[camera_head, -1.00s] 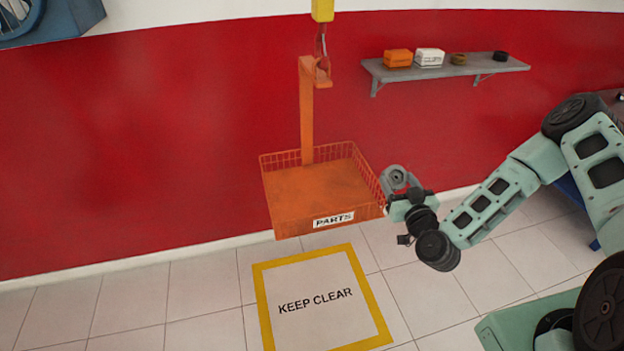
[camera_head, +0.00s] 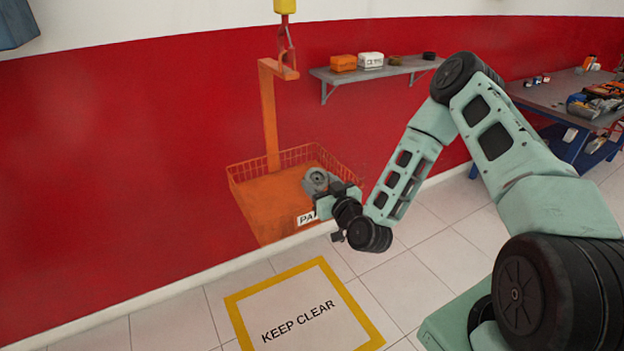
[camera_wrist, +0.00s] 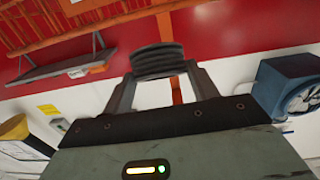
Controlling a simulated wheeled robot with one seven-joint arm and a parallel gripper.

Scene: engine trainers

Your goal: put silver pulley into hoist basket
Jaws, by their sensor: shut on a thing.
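The hoist basket (camera_head: 255,207) is an orange tray with mesh sides and a white label, hanging from a yellow hoist hook (camera_head: 286,28) by an orange arm. My gripper (camera_head: 321,187) is at the basket's right front side, in front of or over its rim; I cannot tell which. It is shut on the silver pulley (camera_head: 313,180), a grey grooved wheel. In the wrist view the pulley (camera_wrist: 158,62) looks dark and ribbed between the two fingers. My arm hides part of the basket's label and right side.
A grey wall shelf (camera_head: 375,72) carries an orange box, a white box and small round parts. A workbench (camera_head: 560,100) with parts stands at the right. A yellow-framed "KEEP CLEAR" floor mark (camera_head: 300,310) lies in front. A blue fan housing (camera_wrist: 285,88) shows in the wrist view.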

